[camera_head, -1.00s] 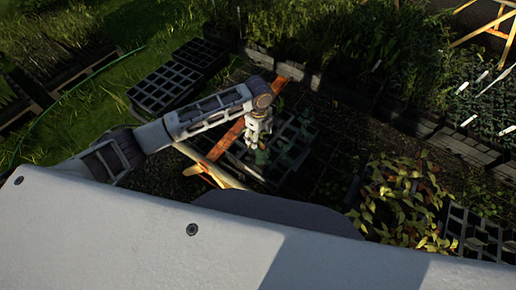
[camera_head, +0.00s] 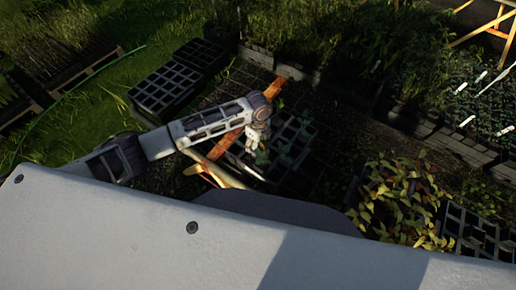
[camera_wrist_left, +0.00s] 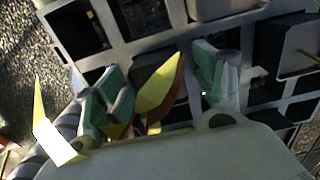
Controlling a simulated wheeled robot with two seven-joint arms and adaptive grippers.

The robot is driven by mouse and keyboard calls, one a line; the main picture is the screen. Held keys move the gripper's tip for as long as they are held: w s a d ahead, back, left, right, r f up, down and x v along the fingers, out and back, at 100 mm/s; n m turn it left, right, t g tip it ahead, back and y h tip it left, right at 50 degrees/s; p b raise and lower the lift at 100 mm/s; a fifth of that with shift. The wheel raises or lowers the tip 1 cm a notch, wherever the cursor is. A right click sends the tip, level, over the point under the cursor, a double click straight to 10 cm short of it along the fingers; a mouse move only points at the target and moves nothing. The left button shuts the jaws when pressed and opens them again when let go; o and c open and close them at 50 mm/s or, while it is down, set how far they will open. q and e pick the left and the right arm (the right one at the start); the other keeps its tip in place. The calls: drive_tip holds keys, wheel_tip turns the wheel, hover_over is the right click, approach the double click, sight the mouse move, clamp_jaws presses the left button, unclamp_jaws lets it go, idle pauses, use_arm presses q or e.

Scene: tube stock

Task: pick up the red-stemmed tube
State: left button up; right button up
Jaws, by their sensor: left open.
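My left gripper (camera_head: 258,145) is open, low over a dark cell tray (camera_head: 293,135). In the left wrist view, its two green-padded fingers (camera_wrist_left: 162,90) stand apart on either side of a small plant (camera_wrist_left: 158,90). This plant has a yellow-green leaf and a reddish-brown part, which may belong to the red-stemmed tube; I cannot tell for sure. Its base and any tube body are hidden behind my gripper's body. Another pale yellow leaf (camera_wrist_left: 50,130) sticks up outside the left finger. My right gripper is not in view.
Orange wooden bars (camera_head: 228,142) lie beside the tray under my left arm. Empty black cell trays (camera_head: 165,85) stand on the grass at left. Yellow-leaved plants (camera_head: 400,200) fill the right, with another tray (camera_head: 475,235) beyond. Dense seedlings line the back.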

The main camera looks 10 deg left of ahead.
use_arm(q)
drive_tip(key=c, duration=1.2)
drive_tip(key=shift+r, duration=0.1)
wheel_tip(320, 180, up, 18)
drive_tip(key=b, duration=0.1)
